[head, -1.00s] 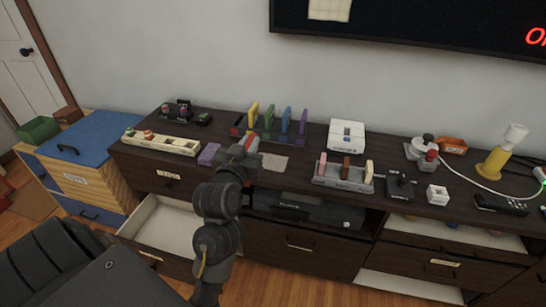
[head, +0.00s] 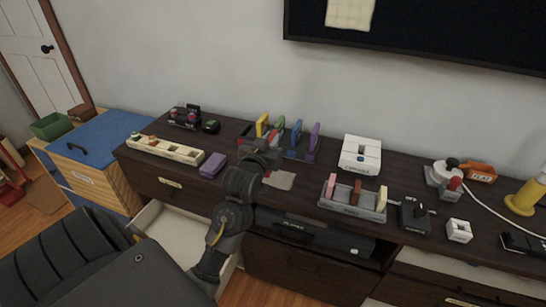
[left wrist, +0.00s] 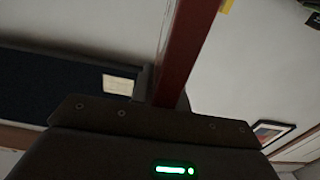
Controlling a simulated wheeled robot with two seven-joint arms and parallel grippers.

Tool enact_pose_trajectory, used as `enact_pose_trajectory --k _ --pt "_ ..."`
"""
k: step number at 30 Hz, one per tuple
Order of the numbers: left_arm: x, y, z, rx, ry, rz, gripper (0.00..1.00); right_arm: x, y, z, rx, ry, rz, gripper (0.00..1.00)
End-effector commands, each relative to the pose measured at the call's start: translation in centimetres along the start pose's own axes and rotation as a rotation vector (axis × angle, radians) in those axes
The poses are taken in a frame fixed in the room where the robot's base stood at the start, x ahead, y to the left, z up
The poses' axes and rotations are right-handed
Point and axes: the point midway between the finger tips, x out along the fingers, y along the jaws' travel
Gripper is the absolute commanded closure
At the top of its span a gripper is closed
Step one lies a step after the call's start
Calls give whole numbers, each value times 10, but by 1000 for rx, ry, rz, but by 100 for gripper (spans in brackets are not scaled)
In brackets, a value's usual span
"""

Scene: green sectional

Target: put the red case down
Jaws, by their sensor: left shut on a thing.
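My left gripper (head: 262,148) is over the dark dresser top, at the front left of a rack (head: 300,155) that holds upright yellow (head: 262,125), green (head: 276,127), blue (head: 296,134) and purple (head: 314,138) cases. In the left wrist view the red case (left wrist: 187,50) stands out as a long dark red bar from the shut jaws. In the head view my gripper and wrist hide most of it. I cannot tell whether it touches the rack. My right gripper is not in view.
A purple block (head: 213,165) and a long cream tray (head: 165,150) lie to the left. A grey holder (head: 352,205) and white console (head: 361,155) stand to the right. A flat beige card (head: 280,180) lies in front of the rack. A drawer (head: 180,238) below is open.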

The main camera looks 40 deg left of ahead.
Motion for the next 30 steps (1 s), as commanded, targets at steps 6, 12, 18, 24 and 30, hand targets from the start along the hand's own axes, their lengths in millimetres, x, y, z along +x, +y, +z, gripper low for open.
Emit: enact_pose_trajectory --k 6,12,18,24,30 --pt "40 -12 46 -1 -2 1 100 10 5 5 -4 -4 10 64" --pt "56 -16 65 -2 0 2 100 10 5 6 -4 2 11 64" --pt "59 -17 69 -1 2 3 100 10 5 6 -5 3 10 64" --pt "63 -18 94 -1 -2 3 100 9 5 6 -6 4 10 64" --pt "62 -18 104 -2 3 3 100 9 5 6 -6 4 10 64"
